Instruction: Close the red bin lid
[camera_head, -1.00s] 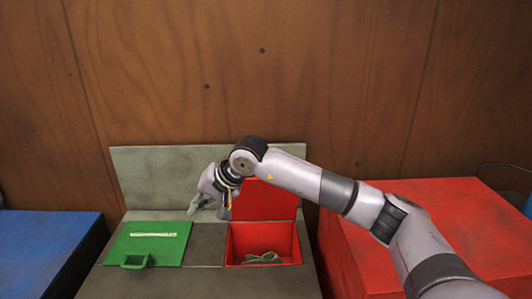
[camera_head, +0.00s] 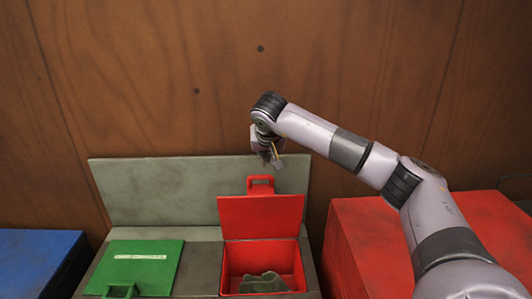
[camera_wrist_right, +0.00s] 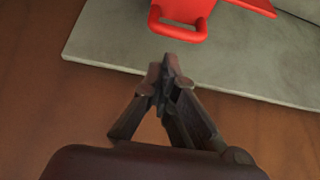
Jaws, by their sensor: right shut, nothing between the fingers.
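The red bin lid (camera_head: 261,217) stands open and upright at the back of the red bin (camera_head: 231,283), with its red handle (camera_head: 260,184) at the top. The handle also shows in the right wrist view (camera_wrist_right: 179,29), ahead of the fingers. A greyish-green object (camera_head: 264,282) lies inside the bin. My right gripper (camera_head: 275,163) is shut and empty, above the lid and its handle and apart from them. Its fingertips meet in the right wrist view (camera_wrist_right: 168,68). My left gripper is not in view.
The green lid (camera_head: 137,268) to the left is closed flat, with a handle at its front. A grey back panel (camera_head: 150,190) rises behind the bins, before a wooden wall. A blue box (camera_head: 35,260) stands left and a large red box (camera_head: 365,245) right.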

